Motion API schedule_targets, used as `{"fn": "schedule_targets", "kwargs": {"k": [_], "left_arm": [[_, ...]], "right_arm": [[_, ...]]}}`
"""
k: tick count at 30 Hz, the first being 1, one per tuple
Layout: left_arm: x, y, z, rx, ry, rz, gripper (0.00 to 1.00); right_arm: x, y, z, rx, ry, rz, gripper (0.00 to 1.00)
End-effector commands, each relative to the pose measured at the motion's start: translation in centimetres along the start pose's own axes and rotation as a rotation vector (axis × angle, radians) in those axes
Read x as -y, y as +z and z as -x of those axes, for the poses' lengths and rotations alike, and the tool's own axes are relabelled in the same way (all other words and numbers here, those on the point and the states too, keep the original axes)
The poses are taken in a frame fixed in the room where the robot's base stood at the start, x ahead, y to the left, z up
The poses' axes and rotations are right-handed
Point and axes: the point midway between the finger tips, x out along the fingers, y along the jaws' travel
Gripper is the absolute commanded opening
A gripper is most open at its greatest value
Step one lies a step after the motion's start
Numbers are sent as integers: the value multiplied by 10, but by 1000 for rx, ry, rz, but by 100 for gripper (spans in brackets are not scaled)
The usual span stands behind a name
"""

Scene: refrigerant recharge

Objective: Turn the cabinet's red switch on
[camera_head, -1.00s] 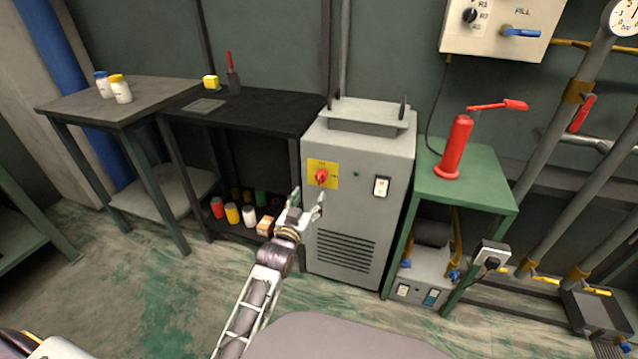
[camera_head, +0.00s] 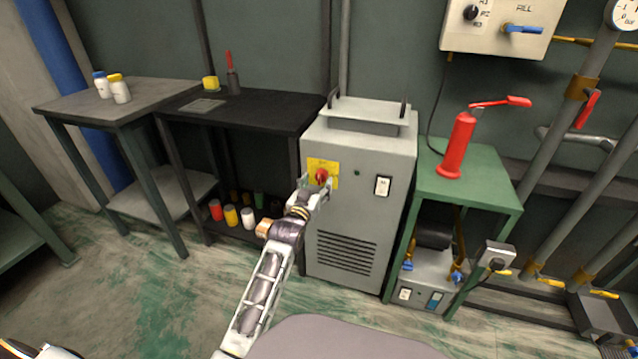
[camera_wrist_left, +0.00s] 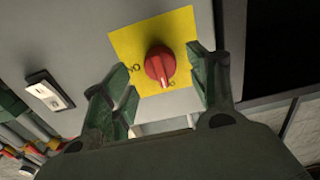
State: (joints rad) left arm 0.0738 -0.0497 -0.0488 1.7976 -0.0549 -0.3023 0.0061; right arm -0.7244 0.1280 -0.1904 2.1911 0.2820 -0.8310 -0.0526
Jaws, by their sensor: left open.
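The red switch (camera_head: 321,176) is a round knob on a yellow plate (camera_head: 331,165) on the front of the grey cabinet (camera_head: 350,220). It also shows in the left wrist view (camera_wrist_left: 160,66), with its raised grip slanting a little. My left gripper (camera_head: 317,185) is at the cabinet front, just below the switch. In the left wrist view its open fingers (camera_wrist_left: 156,88) stand on either side of the red switch, with a gap to it on both sides. I cannot tell how far in front of the plate the fingertips are. My right gripper does not show.
A white rocker switch (camera_head: 382,186) is right of the plate. A black table (camera_head: 262,108) stands left of the cabinet. A green stand (camera_head: 480,190) with a red pump (camera_head: 457,145) is on the right.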

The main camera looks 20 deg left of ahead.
Motion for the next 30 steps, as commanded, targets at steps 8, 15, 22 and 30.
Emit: {"fn": "schedule_targets", "kwargs": {"k": [8, 15, 22, 30], "left_arm": [[0, 1, -20, -1, 0, 0, 59], [0, 0, -27, 0, 0, 0, 59], [0, 0, -28, 0, 0, 0, 59], [0, 0, -28, 0, 0, 0, 36]], "right_arm": [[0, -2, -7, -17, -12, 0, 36], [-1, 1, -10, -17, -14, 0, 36], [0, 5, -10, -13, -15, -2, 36], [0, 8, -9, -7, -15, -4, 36]]}}
